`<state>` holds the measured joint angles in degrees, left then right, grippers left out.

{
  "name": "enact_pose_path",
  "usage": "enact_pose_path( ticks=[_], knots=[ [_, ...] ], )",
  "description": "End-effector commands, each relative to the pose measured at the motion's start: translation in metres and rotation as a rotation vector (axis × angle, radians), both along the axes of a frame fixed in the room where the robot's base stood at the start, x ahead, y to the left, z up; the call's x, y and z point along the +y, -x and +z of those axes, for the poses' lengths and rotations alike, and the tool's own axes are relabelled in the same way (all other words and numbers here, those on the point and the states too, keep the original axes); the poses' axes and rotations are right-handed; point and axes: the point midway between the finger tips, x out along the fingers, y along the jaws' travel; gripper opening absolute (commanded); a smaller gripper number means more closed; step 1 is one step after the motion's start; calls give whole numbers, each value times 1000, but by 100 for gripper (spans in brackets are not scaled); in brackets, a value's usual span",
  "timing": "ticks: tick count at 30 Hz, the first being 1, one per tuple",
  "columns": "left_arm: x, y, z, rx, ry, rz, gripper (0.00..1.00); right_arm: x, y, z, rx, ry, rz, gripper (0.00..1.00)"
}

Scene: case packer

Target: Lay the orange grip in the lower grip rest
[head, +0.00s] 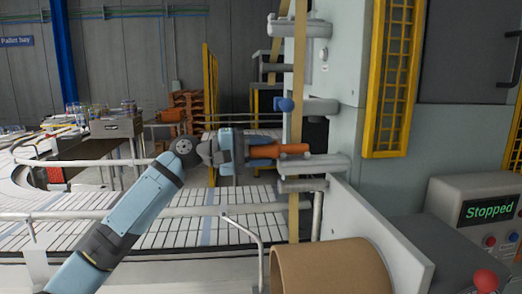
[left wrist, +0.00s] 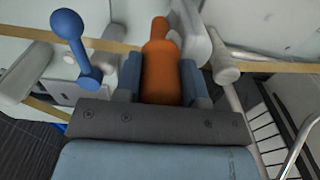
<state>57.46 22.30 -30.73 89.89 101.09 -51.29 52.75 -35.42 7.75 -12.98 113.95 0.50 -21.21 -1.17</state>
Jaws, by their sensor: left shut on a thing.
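The orange grip (head: 280,150) is a bottle-shaped orange handle lying roughly level. My left gripper (head: 250,151) is shut on it, and its tip points right, toward the machine. In the left wrist view the grip (left wrist: 160,68) sits between the two blue-grey fingers of the gripper (left wrist: 160,85). Grey rounded arms stick out from the machine at the grip's far end. The one level with the tip (head: 318,163) may be the lower grip rest. I cannot tell whether the grip touches it. My right gripper is not in view.
A blue ball-ended handle (head: 285,104) sits just above the grip, also in the left wrist view (left wrist: 66,24). A tan tape strip (head: 298,110) runs vertically past the tip. A brown roll (head: 330,268) stands below. A conveyor (head: 140,235) lies beneath my arm.

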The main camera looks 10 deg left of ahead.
Motion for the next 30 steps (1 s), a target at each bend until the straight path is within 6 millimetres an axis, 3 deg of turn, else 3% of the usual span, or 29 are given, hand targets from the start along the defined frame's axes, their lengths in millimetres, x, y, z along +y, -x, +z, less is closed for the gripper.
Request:
enact_pose_path(
  ticks=[15, 30],
  knots=[
    [0, 0, 29, -1, 2, 0, 0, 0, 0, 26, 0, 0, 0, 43],
    [8, 1, 29, -2, 3, 2, 0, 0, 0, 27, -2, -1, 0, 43]
  ],
)
